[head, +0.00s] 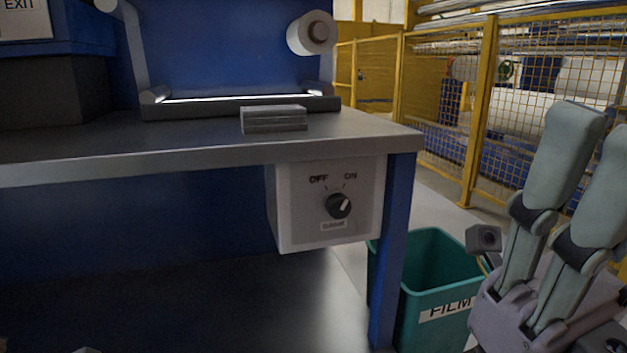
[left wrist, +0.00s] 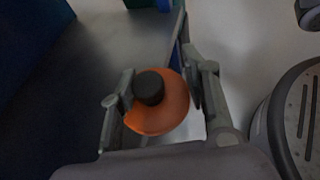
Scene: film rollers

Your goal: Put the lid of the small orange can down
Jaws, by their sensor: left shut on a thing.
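In the left wrist view, my left gripper (left wrist: 160,88) is shut on an orange round piece (left wrist: 172,112) with a short black cylindrical top (left wrist: 149,88). One finger is on each side of it. I cannot tell whether this is the lid alone or the lid with the small orange can below. The head view does not show this piece or my left gripper. My right gripper (head: 601,128) stands at the right edge of the head view, fingers pointing up and apart, with nothing seen between them.
A grey worktop (head: 200,135) on a blue frame holds a grey block (head: 274,119). Below hangs a white switch box (head: 297,215) with a black knob (head: 338,205). A green bin (head: 434,265) marked FILM stands beside the blue leg. Yellow fencing (head: 483,105) is behind.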

